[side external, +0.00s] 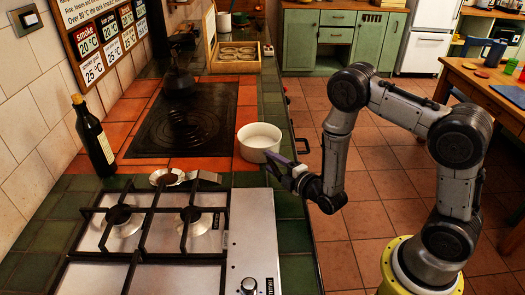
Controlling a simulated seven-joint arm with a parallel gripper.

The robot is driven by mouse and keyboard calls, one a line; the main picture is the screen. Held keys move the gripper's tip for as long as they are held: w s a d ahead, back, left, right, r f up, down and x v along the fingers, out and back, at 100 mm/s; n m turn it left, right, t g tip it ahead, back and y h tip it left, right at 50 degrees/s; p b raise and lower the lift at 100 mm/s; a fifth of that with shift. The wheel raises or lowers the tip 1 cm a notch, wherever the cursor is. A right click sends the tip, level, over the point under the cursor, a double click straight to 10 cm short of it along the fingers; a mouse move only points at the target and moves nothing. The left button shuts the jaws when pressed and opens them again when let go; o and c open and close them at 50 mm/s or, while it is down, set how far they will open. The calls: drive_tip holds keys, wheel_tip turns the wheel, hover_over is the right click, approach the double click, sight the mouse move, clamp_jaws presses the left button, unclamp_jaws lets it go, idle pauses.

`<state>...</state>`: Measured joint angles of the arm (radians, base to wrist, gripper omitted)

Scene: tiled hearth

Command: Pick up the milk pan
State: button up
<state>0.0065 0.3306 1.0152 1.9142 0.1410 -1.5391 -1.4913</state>
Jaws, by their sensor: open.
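A round white pan (259,137), which looks like the milk pan, stands upright on the orange tiles at the right edge of the counter. My gripper (273,166) is open, just in front of the pan and slightly to its right, with its fingers pointing left. One finger overlaps the pan's lower right side in this view; I cannot tell whether it touches. No handle of the pan can be made out clearly.
A steel gas hob (190,240) with black grates fills the near counter. A dark bottle (93,138) stands at left. A black hotplate (186,127) with a dark kettle (178,78) lies behind. A wooden tray (237,57) sits farther back.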

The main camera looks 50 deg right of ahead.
drive_tip(key=shift+c, duration=0.3)
clamp_jaws()
idle(1.0)
drive_tip(key=shift+r, duration=0.15)
